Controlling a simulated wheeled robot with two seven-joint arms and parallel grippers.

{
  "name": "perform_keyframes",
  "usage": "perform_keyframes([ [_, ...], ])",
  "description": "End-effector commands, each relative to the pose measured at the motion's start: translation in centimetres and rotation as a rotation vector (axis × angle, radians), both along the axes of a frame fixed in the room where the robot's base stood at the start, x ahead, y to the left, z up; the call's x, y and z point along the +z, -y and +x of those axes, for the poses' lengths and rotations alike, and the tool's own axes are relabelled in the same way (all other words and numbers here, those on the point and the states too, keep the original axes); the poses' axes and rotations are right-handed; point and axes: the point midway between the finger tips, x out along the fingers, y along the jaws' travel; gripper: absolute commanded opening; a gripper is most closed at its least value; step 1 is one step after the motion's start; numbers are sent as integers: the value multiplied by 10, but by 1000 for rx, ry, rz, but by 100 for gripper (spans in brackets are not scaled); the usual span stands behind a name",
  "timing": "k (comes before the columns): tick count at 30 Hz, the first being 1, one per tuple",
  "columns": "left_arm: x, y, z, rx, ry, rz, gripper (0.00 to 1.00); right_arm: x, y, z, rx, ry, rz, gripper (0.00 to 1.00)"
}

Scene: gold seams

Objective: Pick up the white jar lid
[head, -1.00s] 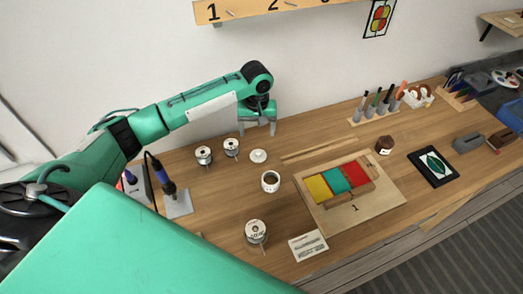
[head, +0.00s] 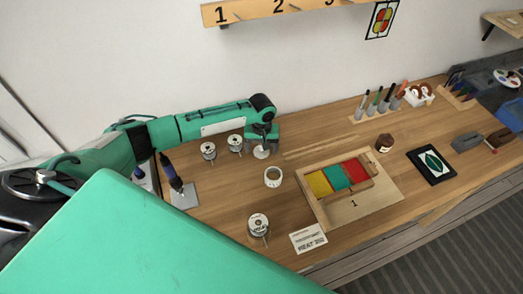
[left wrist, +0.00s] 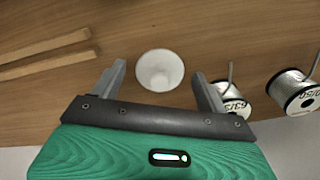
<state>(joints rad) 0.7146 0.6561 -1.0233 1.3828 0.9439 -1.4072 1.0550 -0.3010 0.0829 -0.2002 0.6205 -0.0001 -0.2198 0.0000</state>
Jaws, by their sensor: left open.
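The white jar lid (head: 261,152) lies on the wooden bench, below my left gripper (head: 262,145) in the head view. My right gripper is not in view.
Two wire spools (head: 209,151) (head: 235,143) stand just left of the lid, one close to a finger in the wrist view. Thin wooden strips (left wrist: 45,42) lie on the other side. A framed tray with coloured tiles (head: 322,203) lies to the right.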

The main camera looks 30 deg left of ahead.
Motion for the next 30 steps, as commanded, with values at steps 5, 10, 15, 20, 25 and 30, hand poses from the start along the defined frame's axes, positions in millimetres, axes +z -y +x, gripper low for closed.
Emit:
perform_keyframes([
  [5, 0, 0, 0, 0, 0, 0, 58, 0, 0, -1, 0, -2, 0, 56],
  [10, 1, 0, 0, 0, 0, 0, 28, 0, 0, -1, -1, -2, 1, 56],
  [15, 1, 0, 0, 0, 0, 0, 28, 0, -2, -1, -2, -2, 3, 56],
  [20, 3, 0, 0, 1, 0, 0, 28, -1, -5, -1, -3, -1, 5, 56],
  [25, 19, 0, 1, 0, 3, -1, 28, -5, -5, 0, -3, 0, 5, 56],
  [30, 56, 0, 1, -1, 5, -2, 28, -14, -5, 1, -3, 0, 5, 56],
])
